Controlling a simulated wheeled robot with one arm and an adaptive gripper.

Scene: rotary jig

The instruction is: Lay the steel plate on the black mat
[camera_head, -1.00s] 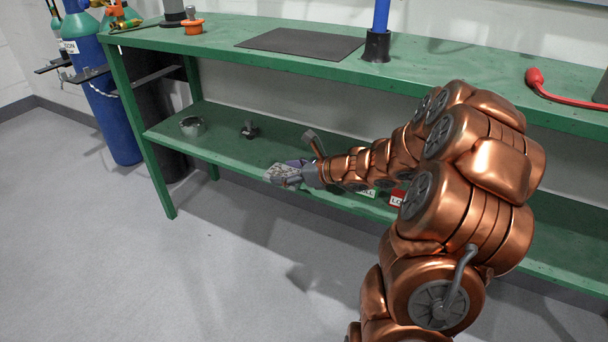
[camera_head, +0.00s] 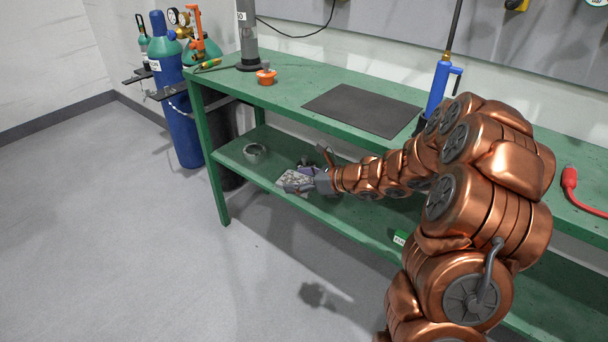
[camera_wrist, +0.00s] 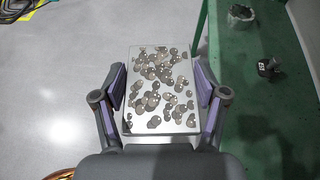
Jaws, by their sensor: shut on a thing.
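The steel plate (camera_wrist: 160,90) is a flat, shiny rectangle with a pattern of round spots. My gripper (camera_wrist: 162,100) is shut on it, with a finger at each long side in the wrist view. In the head view the plate (camera_head: 294,181) is in my gripper (camera_head: 315,181) at the front edge of the lower shelf. The wrist view shows floor below its left part. The black mat (camera_head: 362,109) lies flat and bare on the green bench top, above and to the right of the plate.
The green bench top (camera_head: 290,92) lies above the lower shelf (camera_head: 235,158). A metal ring (camera_head: 255,152) is on the shelf; a small dark fitting (camera_wrist: 268,66) lies near it. Open floor is in front.

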